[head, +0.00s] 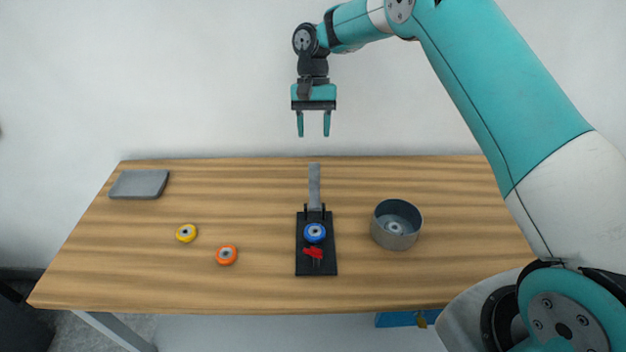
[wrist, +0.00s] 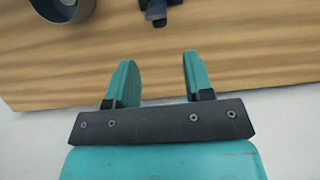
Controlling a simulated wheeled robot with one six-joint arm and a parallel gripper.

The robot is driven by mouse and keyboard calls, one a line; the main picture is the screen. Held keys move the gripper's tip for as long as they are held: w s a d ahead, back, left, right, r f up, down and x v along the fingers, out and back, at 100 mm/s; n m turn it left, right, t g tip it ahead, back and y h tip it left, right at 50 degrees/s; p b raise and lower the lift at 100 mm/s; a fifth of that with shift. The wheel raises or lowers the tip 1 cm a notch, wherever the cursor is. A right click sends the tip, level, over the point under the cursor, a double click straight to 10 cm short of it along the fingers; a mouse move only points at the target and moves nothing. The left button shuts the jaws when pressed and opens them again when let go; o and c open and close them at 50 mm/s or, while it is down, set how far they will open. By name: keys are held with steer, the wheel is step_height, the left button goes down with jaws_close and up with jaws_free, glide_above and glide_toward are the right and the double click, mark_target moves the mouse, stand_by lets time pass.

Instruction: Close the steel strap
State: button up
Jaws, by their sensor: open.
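The steel strap (head: 314,184) is a flat grey strip. It stands open, reaching from the hinge at the back of a black base plate (head: 302,262) away toward the back of the table. A blue roll (head: 314,232) sits on the plate in front of the hinge, with a red latch-like part (head: 314,252) nearer the front. My gripper (head: 313,132) is open and empty, pointing down, well above the back of the table. In the wrist view my gripper (wrist: 158,75) shows both fingers apart. The strap's end (wrist: 156,17) shows partly at the top there.
A round grey container (head: 377,232) with a roll inside stands right of the plate. A yellow roll (head: 186,233) and an orange roll (head: 226,255) lie to the left. A grey slab (head: 139,184) lies at the back left. The wooden table (head: 250,185) is otherwise clear.

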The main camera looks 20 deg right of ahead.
mark_target(314, 166)
steer(key=p+x, duration=0.1)
steer(key=x, duration=0.8)
jaws_close()
